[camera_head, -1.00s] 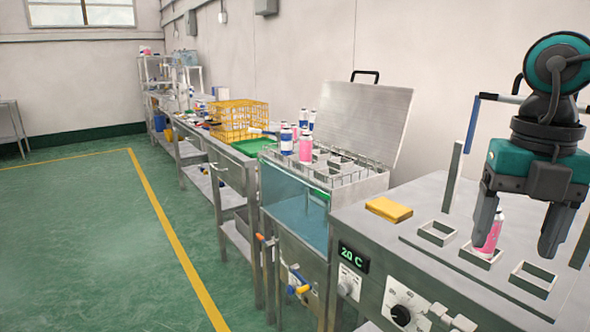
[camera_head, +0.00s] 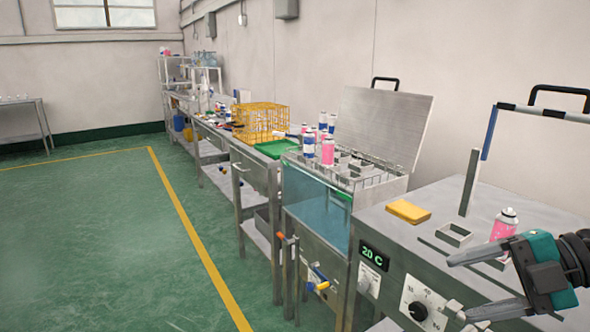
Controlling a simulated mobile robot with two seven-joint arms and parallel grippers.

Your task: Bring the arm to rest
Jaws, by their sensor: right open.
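My right gripper (camera_head: 484,285) comes in from the right edge at the lower right, turned on its side with its fingers pointing left. Its two fingers are spread apart and nothing is between them. A pink aerosol can (camera_head: 503,226) with a grey top stands upright in a square holder on the steel machine top (camera_head: 400,238), behind the upper finger. The can's lower part is partly hidden by the gripper. My left gripper is not in view.
A yellow sponge-like block (camera_head: 408,211) lies on the machine top beside an empty square holder (camera_head: 454,235). A water bath with an open lid (camera_head: 387,125) holds several cans. A yellow wire basket (camera_head: 261,123) stands farther back. The green floor at left is clear.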

